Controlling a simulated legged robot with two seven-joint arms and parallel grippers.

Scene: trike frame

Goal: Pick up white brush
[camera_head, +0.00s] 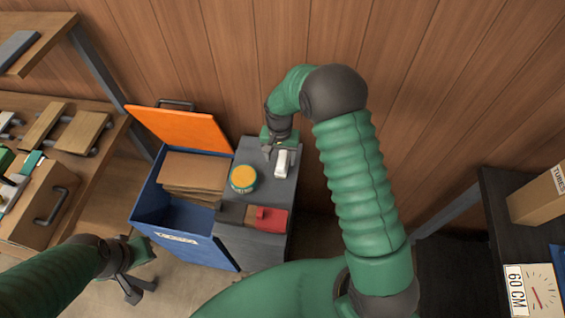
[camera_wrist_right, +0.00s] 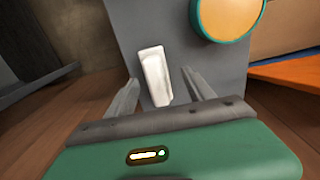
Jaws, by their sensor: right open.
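The white brush (camera_head: 282,162) lies on the dark grey top of a small cabinet (camera_head: 279,191), near its back edge. It shows as a white block in the right wrist view (camera_wrist_right: 154,76). My right gripper (camera_head: 275,150) is over the back of the cabinet, right beside the brush. In the right wrist view its fingers (camera_wrist_right: 164,90) are apart, with the near part of the brush between them; contact cannot be told. My left gripper (camera_head: 140,284) hangs low at the left, away from the brush, and its jaw state is unclear.
A blue bin (camera_head: 160,206) with an open orange lid (camera_head: 181,130) stands left. A wooden wall is behind. A dark shelf (camera_head: 512,235) stands right.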

